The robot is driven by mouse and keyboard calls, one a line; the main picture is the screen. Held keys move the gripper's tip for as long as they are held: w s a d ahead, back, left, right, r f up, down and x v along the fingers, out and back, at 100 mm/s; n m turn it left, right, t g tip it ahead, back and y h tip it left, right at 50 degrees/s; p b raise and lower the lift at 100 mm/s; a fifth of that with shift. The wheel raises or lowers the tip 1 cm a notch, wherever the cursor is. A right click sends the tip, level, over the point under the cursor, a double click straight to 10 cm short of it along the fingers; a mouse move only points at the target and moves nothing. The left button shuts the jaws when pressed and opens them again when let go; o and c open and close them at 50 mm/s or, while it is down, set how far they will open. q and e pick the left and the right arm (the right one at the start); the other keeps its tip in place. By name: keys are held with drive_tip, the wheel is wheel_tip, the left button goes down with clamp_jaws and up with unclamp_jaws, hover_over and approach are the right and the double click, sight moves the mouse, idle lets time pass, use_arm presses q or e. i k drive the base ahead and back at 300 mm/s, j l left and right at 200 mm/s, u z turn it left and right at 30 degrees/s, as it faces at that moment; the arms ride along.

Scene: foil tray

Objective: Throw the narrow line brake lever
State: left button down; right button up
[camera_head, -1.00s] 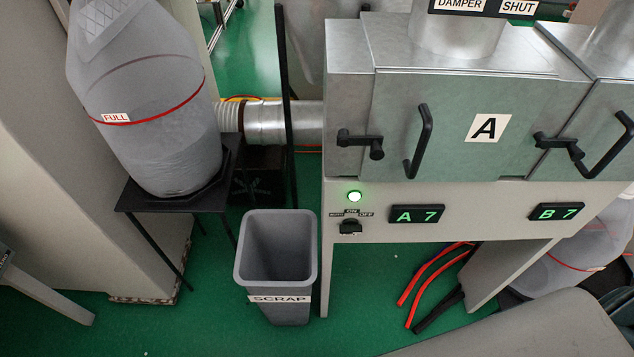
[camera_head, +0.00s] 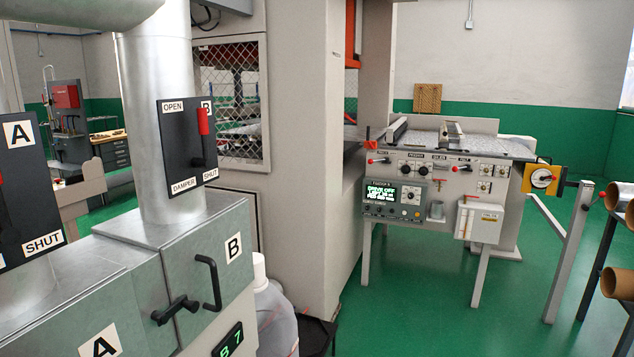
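A pale machine console (camera_head: 440,185) stands at the right of the middle. Several controls sit on its front. One small lever with a red knob (camera_head: 371,161) is at the left of the panel, and another red-knobbed lever (camera_head: 456,169) is right of the middle. The labels above them are too small to read, so I cannot tell which one is the narrow line brake lever. A lit green screen (camera_head: 381,193) is below. Neither of my grippers is in view.
Grey-green cabinets A (camera_head: 85,300) and B (camera_head: 215,235) fill the near left. A damper panel with a red handle (camera_head: 203,122) is on B's duct. A bagged container (camera_head: 277,320) stands beside B. Cardboard tubes (camera_head: 617,282) are at the right edge. Green floor (camera_head: 400,300) before the console is open.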

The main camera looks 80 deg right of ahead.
sight(601, 194)
drive_tip(key=z, duration=4.1)
drive_tip(key=i+j+u, duration=0.1)
drive_tip(key=i+u, duration=0.4)
drive_tip(key=i, duration=0.15)
drive_tip(key=i+l+z, duration=0.1)
drive_tip(key=i+z, duration=0.25)
drive_tip(key=i, duration=0.2)
drive_tip(key=i+z, duration=0.4)
drive_tip(key=i, duration=0.2)
drive_tip(key=i+j+z, duration=0.35)
drive_tip(key=i, duration=0.2)
drive_tip(key=i+l+z, duration=0.2)
drive_tip(key=i+z, duration=0.15)
drive_tip(key=i, duration=0.85)
drive_tip(key=i+j+z, duration=0.15)
drive_tip(key=i+z, duration=0.2)
drive_tip(key=i, duration=0.85)
drive_tip(key=i+u, duration=0.1)
drive_tip(key=u, duration=0.8)
drive_tip(key=i+l+u, duration=0.15)
drive_tip(key=u, duration=0.7)
drive_tip(key=i+l, duration=0.05)
drive_tip(key=l, duration=0.05)
